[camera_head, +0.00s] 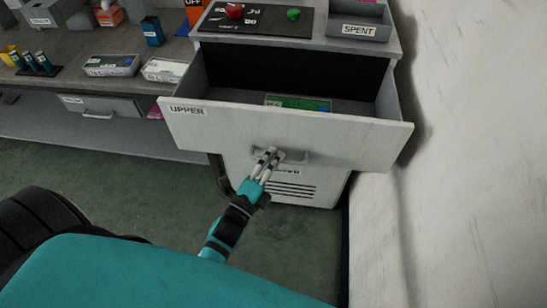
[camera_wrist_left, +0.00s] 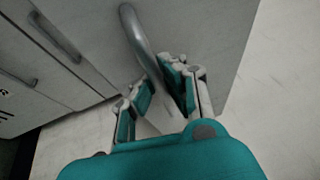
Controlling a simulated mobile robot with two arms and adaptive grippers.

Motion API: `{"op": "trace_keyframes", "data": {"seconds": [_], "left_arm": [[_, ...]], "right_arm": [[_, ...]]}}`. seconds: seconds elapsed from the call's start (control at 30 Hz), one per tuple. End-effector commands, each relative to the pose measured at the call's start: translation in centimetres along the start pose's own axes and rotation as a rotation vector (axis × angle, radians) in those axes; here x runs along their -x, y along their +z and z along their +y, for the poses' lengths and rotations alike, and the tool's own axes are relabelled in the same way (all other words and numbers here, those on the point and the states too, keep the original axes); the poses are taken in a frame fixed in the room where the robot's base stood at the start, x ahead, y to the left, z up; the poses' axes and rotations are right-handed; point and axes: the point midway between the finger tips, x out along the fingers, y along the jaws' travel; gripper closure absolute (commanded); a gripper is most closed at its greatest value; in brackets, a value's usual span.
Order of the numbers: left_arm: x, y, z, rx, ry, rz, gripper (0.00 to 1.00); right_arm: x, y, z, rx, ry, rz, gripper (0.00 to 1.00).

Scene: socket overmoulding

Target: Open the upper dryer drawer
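The upper dryer drawer (camera_head: 345,137), a light grey box labelled "UPPER", is pulled well out of the dryer body (camera_head: 315,186). Its inside shows, with a green item labelled tray (camera_head: 298,103) lying in it. The drawer's grey bar handle (camera_head: 295,157) is on its front; the bar also shows in the left wrist view (camera_wrist_left: 136,32). My left gripper (camera_head: 267,157) is at the handle's left part. In the left wrist view its two fingers (camera_wrist_left: 160,85) stand close together on either side of the bar and appear closed on it. My right gripper is out of view.
On top of the dryer are a black panel with a red button (camera_head: 235,11) and a green one (camera_head: 293,14), and a "SPENT" tray (camera_head: 358,27). A workbench (camera_head: 70,85) with several small boxes adjoins at left. A wall (camera_head: 470,150) runs close at right.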

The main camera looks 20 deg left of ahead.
Motion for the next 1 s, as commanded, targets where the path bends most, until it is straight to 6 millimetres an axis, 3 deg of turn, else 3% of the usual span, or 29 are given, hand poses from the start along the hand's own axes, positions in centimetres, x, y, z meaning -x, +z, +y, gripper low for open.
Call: {"op": "trace_keyframes", "data": {"seconds": [0.07, 0.33, 0.67, 0.77, 1.0], "left_arm": [[0.1, 0.1, 0.4, -0.004, 0.01, -0.001, 1.0], [0.1, 0.1, 0.2, -0.002, 0.006, -0.001, 0.66], [0.5, 0.0, 0.1, 0.0, 0.004, -0.001, 0.66], [1.7, 0.0, 0.2, 0.0, 0.007, -0.001, 0.66], [6.8, 0.0, 0.3, 0.001, 0.01, -0.002, 0.66]], "right_arm": [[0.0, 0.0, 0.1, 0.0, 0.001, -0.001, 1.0], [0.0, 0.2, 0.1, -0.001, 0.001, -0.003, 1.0], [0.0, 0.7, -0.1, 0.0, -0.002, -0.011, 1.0], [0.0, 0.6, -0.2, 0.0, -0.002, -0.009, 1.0], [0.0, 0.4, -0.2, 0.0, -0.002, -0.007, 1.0]]}}
